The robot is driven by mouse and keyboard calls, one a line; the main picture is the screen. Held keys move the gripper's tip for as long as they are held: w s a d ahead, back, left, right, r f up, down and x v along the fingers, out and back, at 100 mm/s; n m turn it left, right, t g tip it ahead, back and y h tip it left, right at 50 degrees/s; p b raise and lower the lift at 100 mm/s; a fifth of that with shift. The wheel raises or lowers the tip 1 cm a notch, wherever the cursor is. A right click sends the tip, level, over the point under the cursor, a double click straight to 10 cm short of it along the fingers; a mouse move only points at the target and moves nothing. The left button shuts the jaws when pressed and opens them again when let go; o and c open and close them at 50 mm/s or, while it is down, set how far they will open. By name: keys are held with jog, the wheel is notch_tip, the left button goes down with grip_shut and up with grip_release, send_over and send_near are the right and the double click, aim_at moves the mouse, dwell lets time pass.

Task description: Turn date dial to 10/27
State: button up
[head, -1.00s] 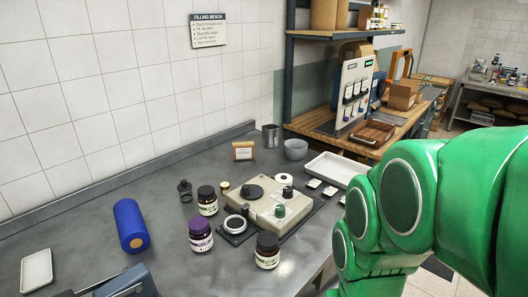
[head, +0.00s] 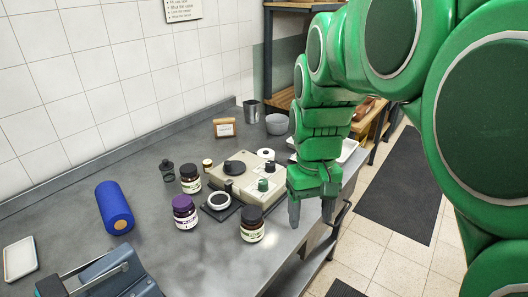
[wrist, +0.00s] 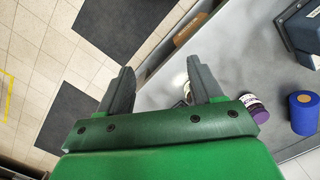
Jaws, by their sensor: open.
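The beige date-stamping machine (head: 246,185) sits on the grey bench in the head view. A black knob (head: 235,167) is on its top left.
Dark-lidded jars (head: 252,226) and a purple-lidded jar (head: 184,213) stand in front of and left of the machine. A round black-and-white pad (head: 219,200) lies beside it. A grey bowl (head: 277,124) and metal cup (head: 251,111) stand behind.

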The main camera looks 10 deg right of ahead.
jog(key=w+n, duration=0.2)
jog(key=w, duration=1.9)
jog(key=n+t, duration=0.1)
jog(key=n, duration=0.2)
send_near(270, 163)
jog(key=shift+s+d+f, duration=0.1)
jog(key=shift+s+f, duration=0.15)
jog(key=shift+s, duration=0.2)
jog(key=shift+w+f, duration=0.4)
jog(key=shift+f, duration=3.8)
jog(key=c, duration=1.1)
jog(key=shift+o, duration=0.2)
